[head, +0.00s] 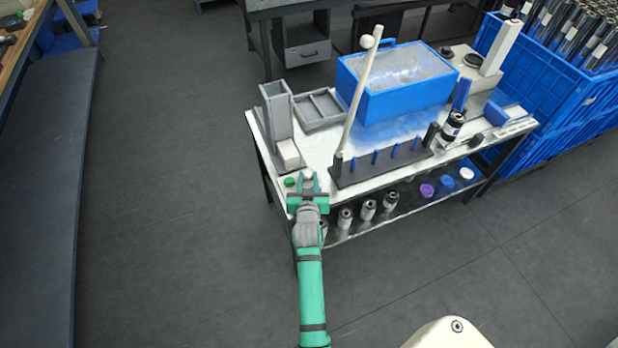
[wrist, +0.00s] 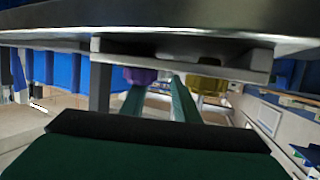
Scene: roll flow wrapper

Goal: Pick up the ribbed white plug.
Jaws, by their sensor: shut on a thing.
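My gripper (head: 308,183) is at the front left edge of the metal table, its green fingers pointing away from me. A small white piece, the plug (head: 308,173), shows between the fingertips, and my gripper is shut on it. Its ribs are too small to make out. In the wrist view the two green fingers (wrist: 158,100) reach forward below a dark table edge, and the plug cannot be made out there.
A dark rack (head: 380,163) with blue pegs and a tall white rod (head: 359,95) are to the right. Jars (head: 368,209) stand on the lower shelf.

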